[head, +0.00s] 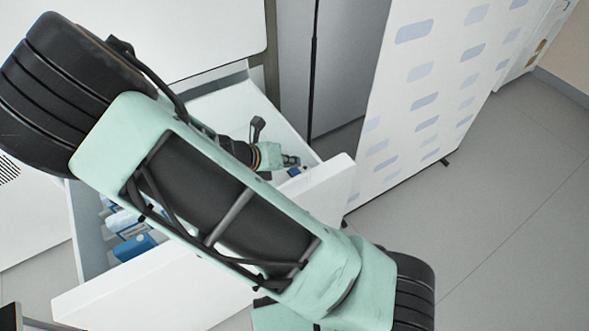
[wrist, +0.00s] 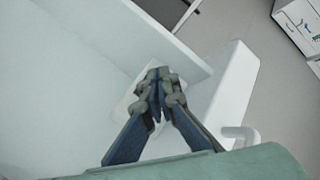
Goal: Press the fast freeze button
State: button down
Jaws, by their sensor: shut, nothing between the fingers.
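My gripper (head: 291,161) is over the far right part of an open white drawer (head: 215,115), close to the drawer's front panel. In the wrist view my gripper (wrist: 158,76) is shut, its blue-grey fingers together with nothing between them. A pale, light patch (wrist: 124,100) shows behind the fingers, against the white inner surface; I cannot tell what it is, or whether the fingertips touch anything. I cannot make out a fast freeze button in either view. My arm hides much of the drawer and the cabinet in the head view.
Blue and white packages (head: 134,246) lie in the near left part of the drawer. The drawer's front panel (head: 150,290) stands out into the room. A white partition with blue-grey marks (head: 415,90) stands to the right. Grey floor (head: 500,190) is clear at right.

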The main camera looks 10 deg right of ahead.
aim_at(292, 172)
jog(key=shift+f, duration=0.1)
dwell(0.7)
jog(key=shift+f, duration=0.35)
jog(key=shift+f+b, duration=0.4)
jog(key=shift+f, duration=0.05)
dwell(0.7)
jog(key=shift+r, duration=0.15)
jog(key=shift+r+p, duration=0.8)
jog(key=shift+p, duration=0.2)
notch_tip(292, 172, up, 5)
jog(key=p, duration=0.5)
